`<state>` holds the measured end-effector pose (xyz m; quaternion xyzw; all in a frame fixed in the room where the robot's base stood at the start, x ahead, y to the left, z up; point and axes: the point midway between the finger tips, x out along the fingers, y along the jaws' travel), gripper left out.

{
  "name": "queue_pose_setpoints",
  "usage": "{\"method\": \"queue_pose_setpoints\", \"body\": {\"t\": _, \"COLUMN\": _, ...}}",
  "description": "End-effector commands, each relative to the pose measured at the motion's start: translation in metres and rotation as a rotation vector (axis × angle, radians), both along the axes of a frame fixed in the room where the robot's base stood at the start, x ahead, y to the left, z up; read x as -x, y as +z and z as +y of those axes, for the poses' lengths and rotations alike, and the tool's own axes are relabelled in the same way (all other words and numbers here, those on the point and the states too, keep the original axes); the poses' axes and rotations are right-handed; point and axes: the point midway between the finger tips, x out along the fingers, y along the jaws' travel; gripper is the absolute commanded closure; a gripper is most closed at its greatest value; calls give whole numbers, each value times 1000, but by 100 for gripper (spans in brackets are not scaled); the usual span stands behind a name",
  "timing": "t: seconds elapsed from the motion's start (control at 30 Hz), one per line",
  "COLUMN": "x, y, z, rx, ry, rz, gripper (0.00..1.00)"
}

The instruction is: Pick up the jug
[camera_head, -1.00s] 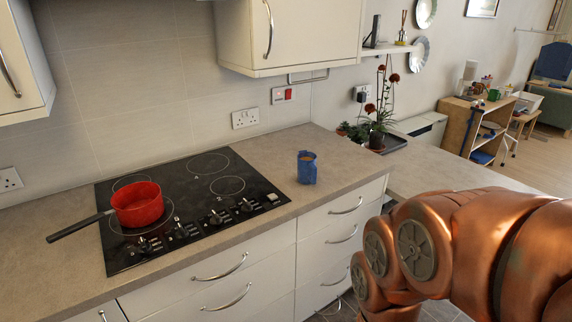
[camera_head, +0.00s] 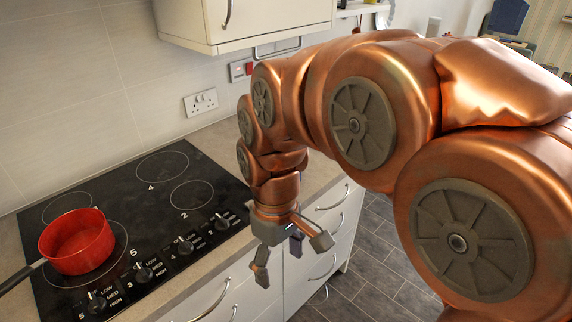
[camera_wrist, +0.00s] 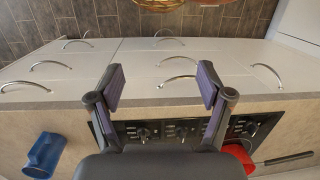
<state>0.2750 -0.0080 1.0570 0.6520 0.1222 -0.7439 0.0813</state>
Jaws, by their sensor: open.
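The jug (camera_wrist: 43,155) is small and blue. It stands on the countertop at the lower left of the wrist view, apart from my gripper and to its left. In the head view my arm hides the jug. My gripper (camera_head: 292,256) hangs with its fingers pointing down near the counter's front edge, by the drawer fronts. In the wrist view my gripper (camera_wrist: 161,85) has its two fingers spread wide, with nothing between them.
A red saucepan (camera_head: 78,242) with a dark handle sits on the black hob (camera_head: 165,195), left of my gripper. White drawers with metal handles (camera_wrist: 178,80) lie below the counter edge. A wall cabinet (camera_head: 245,18) hangs above. Grey tiled floor (camera_head: 375,260) is open at the right.

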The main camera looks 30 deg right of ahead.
Motion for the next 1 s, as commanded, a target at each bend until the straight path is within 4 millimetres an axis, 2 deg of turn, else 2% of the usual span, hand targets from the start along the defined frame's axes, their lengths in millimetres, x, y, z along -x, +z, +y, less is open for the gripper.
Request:
{"method": "queue_pose_setpoints", "body": {"t": 0.03, "x": -18, "y": 2, "z": -4, "rx": -14, "ry": 46, "rz": -6, "gripper": 21}}
{"method": "queue_pose_setpoints", "body": {"t": 0.1, "x": -39, "y": 8, "z": -9, "rx": -35, "ry": 118, "rz": -14, "gripper": 21}}
{"method": "queue_pose_setpoints", "body": {"t": 0.27, "x": -88, "y": 16, "z": -26, "rx": -77, "ry": 275, "rz": -41, "gripper": 21}}
{"method": "queue_pose_setpoints", "body": {"t": 0.47, "x": -145, "y": 21, "z": -57, "rx": -120, "ry": 465, "rz": -79, "gripper": 21}}
{"method": "queue_pose_setpoints", "body": {"t": 0.7, "x": -206, "y": 19, "z": -105, "rx": -157, "ry": 688, "rz": -132, "gripper": 21}}
{"method": "queue_pose_setpoints", "body": {"t": 1.0, "x": -266, "y": 3, "z": -179, "rx": -178, "ry": 963, "rz": -199, "gripper": 21}}
